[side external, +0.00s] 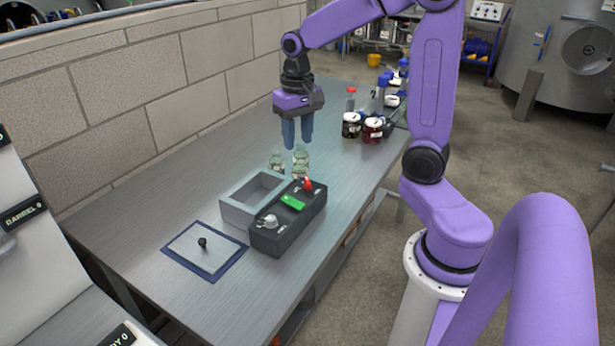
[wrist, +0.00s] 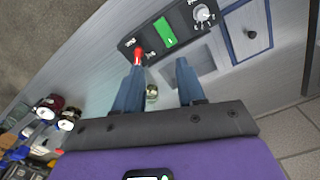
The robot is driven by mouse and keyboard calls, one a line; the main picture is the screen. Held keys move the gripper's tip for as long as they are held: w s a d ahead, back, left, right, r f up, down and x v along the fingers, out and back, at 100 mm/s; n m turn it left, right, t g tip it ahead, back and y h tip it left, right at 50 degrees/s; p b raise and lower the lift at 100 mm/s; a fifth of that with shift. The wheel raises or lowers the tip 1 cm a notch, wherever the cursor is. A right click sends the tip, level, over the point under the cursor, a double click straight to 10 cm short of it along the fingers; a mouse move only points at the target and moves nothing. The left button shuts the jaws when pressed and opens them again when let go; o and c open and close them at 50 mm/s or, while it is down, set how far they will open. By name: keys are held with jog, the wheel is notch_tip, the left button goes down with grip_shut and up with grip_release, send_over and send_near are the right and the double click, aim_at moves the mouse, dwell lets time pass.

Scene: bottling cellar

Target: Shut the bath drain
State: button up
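A grey open bath (side external: 234,214) stands on the metal bench, beside a dark control box (side external: 262,241). The box carries a red-tipped lever (side external: 308,184), a green display (side external: 292,202) and a pale round knob (side external: 269,221). The lever also shows in the wrist view (wrist: 138,57), near the left fingertip in the picture. No drain hole can be made out, and the lever's setting cannot be read. My gripper (side external: 299,143) is open and empty, fingers down, above the bench behind the bath and box. In the wrist view the bath (wrist: 216,50) is partly hidden by a finger.
Clear glass jars (side external: 301,158) stand behind the box, below my gripper. A blue-edged plate (side external: 183,244) with a black knob (side external: 202,242) lies in front of the bath. Dark jars (side external: 372,131) and bottles stand farther back. A block wall (side external: 120,75) lines the bench's left side.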

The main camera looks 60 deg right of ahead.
aim_at(308, 180)
jog(key=w+d+m, duration=0.2)
jog(key=d+m, duration=0.3)
jog(key=d, duration=0.3)
notch_tip(308, 180, down, 17)
jog(key=shift+w+a+f, duration=0.1)
jog(key=shift+f, duration=0.05)
dwell(0.3)
grip_shut()
